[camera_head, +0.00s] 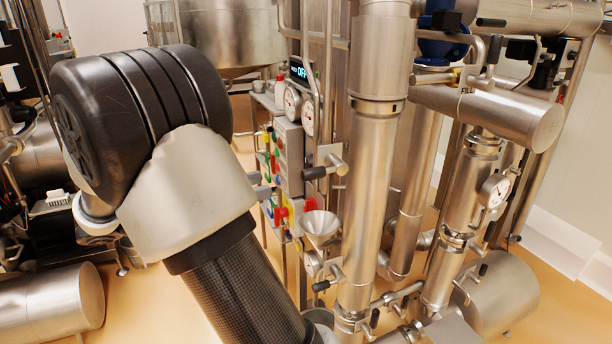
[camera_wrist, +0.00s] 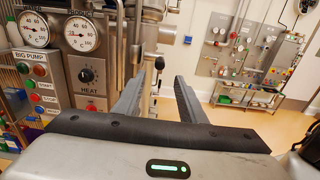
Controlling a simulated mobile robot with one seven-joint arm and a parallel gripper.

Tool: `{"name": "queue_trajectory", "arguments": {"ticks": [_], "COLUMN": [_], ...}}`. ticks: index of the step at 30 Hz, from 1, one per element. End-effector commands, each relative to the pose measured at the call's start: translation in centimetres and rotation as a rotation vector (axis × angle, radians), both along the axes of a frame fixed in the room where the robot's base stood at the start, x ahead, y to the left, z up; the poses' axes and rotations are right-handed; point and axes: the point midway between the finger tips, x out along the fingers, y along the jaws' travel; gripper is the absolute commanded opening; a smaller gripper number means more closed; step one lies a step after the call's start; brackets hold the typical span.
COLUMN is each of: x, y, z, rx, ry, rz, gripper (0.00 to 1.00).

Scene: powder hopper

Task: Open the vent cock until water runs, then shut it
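In the wrist view my gripper (camera_wrist: 160,84) is open, its two grey fingers wide apart with nothing held. A small cock with a black knob handle (camera_wrist: 159,63) stands upright beyond the fingertips, between them, beside a steel pipe. I cannot tell if the fingers touch it; a gap seems to show on both sides. In the head view several black-handled cocks show, one on the column at mid-height (camera_head: 325,168) and one lower (camera_head: 323,285) near a steel funnel (camera_head: 320,225). I cannot tell which is the vent cock. No running water shows. My gripper is hidden there.
A control panel with a HEAT knob (camera_wrist: 87,75), push buttons (camera_wrist: 40,84) and two round gauges (camera_wrist: 80,33) stands close at left in the wrist view. Open floor (camera_wrist: 240,122) lies right.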

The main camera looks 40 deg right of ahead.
Motion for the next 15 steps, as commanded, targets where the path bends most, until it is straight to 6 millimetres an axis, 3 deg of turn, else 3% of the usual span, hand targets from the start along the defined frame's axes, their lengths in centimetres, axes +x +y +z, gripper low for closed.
{"name": "queue_trajectory", "arguments": {"ticks": [9,15], "x": [-1.8,-2.4], "y": [-6.9,-9.9], "z": [0.0,0.0], "rx": [0.001,0.002], "ry": [0.0,-0.001], "rz": [-0.004,-0.002], "gripper": [0.37,0.37]}}
